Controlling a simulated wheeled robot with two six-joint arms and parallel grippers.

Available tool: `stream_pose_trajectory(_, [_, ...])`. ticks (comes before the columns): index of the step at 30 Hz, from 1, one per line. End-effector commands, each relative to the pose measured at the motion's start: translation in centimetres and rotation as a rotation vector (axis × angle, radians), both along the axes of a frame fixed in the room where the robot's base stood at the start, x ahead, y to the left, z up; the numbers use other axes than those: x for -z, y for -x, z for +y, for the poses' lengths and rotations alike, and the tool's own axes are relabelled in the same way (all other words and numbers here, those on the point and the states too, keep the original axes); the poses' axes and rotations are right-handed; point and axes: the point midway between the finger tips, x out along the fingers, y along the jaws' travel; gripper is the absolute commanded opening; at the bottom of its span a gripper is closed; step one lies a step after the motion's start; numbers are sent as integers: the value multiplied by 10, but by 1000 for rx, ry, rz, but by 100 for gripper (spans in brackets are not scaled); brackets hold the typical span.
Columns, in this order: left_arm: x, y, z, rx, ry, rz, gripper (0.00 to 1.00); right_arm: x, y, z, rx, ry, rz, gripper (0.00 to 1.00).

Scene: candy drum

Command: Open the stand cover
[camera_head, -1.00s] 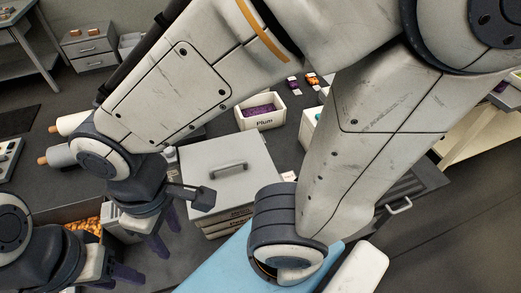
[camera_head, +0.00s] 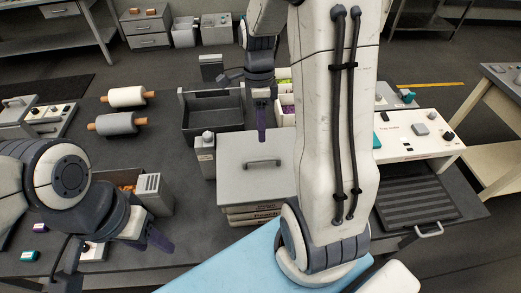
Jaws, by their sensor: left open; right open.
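The stand cover (camera_head: 235,183) is a flat grey lid with a raised bar handle (camera_head: 263,162). It lies level and closed on a stack of white boxes with printed labels (camera_head: 252,214), in the middle of the head view. My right gripper (camera_head: 244,107) is open and empty, beyond the cover's back edge, with one dark finger pointing down. It does not touch the handle. My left gripper (camera_head: 115,262) is open at the lower left, left of the cover and apart from it. Part of the cover's right side is hidden by my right arm.
Two rollers (camera_head: 118,122) lie at the left. A bin with orange contents (camera_head: 125,178) is near my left gripper. A white panel (camera_head: 440,128) stands at the right.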

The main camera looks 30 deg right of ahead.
Motion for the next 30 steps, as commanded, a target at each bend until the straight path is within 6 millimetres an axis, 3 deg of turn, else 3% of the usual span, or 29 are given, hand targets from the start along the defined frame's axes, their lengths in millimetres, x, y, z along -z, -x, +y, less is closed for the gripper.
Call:
stream_pose_trajectory(12, [-6,0,0,0,0,0,50,71,14,8,-5,-3,3,47])
stream_pose_trajectory(18, [-7,0,0,0,0,0,50,84,16,9,-6,-1,0,47])
stream_pose_trajectory(26, [-7,0,0,0,0,0,50,85,16,9,-6,-1,-1,47])
stream_pose_trajectory(27, [-7,0,0,0,0,0,50,85,16,9,-6,-1,-1,32])
stream_pose_trajectory(30, [-7,0,0,0,0,0,50,85,16,9,-6,-1,-1,0])
